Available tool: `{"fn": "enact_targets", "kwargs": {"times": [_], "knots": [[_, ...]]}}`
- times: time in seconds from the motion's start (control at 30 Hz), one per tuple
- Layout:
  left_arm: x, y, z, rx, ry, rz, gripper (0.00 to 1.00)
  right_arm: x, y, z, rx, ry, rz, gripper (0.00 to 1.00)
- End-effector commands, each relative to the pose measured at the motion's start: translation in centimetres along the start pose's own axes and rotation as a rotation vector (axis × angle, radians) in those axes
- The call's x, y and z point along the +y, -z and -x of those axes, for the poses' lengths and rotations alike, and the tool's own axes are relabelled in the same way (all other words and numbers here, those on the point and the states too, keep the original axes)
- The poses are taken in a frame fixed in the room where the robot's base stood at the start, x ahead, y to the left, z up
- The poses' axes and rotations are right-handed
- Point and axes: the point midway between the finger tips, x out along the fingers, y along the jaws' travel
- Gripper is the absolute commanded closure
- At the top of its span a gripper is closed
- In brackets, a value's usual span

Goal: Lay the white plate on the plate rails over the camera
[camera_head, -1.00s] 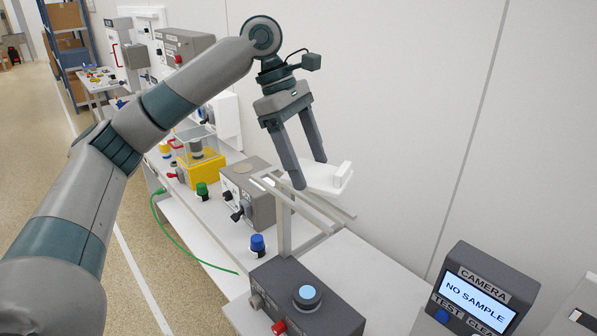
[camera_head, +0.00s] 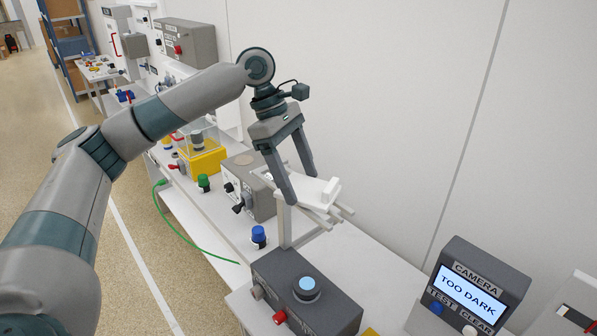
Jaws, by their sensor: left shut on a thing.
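The white plate (camera_head: 320,192), with a raised tab at its right end, is at the plate rails (camera_head: 343,211). It lies over them, very low; I cannot tell whether it rests fully on them. My left gripper (camera_head: 302,188) points down and is shut on the plate, with a finger on either side. The rails stand on a pale post (camera_head: 284,225) behind a dark box with a light-blue round top (camera_head: 307,285). The camera screen (camera_head: 468,297) reads TOO DARK. My right gripper is not in view.
A grey box with black knobs (camera_head: 250,185) and a blue-capped knob (camera_head: 258,234) stand left of the rails. A yellow unit (camera_head: 207,160) is farther back. A green cable (camera_head: 185,240) runs along the bench's left edge. The wall is close on the right.

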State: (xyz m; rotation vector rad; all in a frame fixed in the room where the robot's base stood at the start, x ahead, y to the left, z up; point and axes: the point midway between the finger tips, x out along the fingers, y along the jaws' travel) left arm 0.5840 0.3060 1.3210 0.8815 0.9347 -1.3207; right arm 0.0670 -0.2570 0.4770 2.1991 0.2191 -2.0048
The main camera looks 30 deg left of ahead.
Motion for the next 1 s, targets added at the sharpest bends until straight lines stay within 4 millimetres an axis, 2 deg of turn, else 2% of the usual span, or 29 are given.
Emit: {"fn": "enact_targets", "kwargs": {"times": [0.37, 0.4, 0.47, 0.5, 0.8, 1.0], "knots": [[-0.01, 0.12, -0.34, -0.001, 0.001, -0.001, 0.56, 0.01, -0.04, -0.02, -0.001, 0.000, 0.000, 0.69], [-0.02, 0.16, -0.42, 0.000, 0.001, 0.000, 0.28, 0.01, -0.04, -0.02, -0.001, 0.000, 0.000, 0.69], [-0.02, 0.15, -0.38, 0.000, 0.001, -0.001, 0.13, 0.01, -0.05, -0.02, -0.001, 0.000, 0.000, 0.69], [-0.02, 0.15, -0.38, 0.000, 0.001, -0.001, 0.11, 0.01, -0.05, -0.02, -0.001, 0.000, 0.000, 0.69], [-0.01, 0.11, -0.31, 0.000, 0.000, -0.001, 0.11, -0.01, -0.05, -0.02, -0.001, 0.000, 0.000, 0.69], [0.07, 0.07, 0.49, -0.001, -0.002, 0.000, 0.11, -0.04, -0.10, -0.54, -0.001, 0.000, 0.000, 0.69]]}}
